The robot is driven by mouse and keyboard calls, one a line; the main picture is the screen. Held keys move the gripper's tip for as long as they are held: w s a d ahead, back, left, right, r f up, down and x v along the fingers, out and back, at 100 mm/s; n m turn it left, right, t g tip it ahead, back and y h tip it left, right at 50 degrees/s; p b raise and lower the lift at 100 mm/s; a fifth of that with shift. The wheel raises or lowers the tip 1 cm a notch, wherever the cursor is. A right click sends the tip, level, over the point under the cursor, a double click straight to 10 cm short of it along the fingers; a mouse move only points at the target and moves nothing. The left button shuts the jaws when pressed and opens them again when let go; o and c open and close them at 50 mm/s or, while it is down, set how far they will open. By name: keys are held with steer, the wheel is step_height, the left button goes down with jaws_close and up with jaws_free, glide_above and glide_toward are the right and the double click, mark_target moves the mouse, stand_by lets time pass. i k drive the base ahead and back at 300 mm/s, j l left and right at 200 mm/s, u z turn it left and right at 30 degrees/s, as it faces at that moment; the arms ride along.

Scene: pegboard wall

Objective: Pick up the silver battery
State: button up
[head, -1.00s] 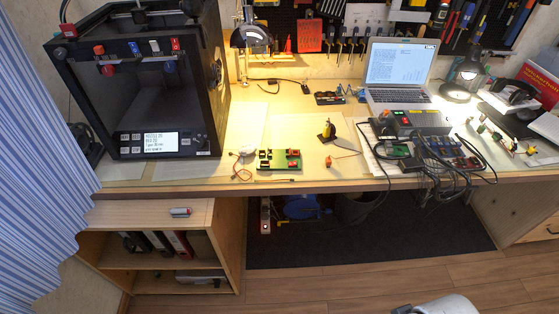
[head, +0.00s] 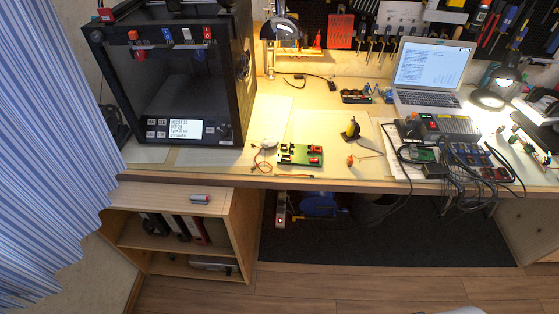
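My gripper is not in view. Only a sliver of a pale rounded part, maybe of my arm, shows at the bottom edge towards the right.
The desk edge (head: 330,184) overhangs behind the shelf unit. A black 3D printer (head: 180,85) stands on the desk above it. A striped curtain (head: 45,190) hangs at left, close to the shelf. Wooden floor (head: 350,285) in front is clear.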

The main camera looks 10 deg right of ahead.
mark_target(193, 197)
steer(key=i+l, duration=0.7)
steer(key=l, duration=0.2)
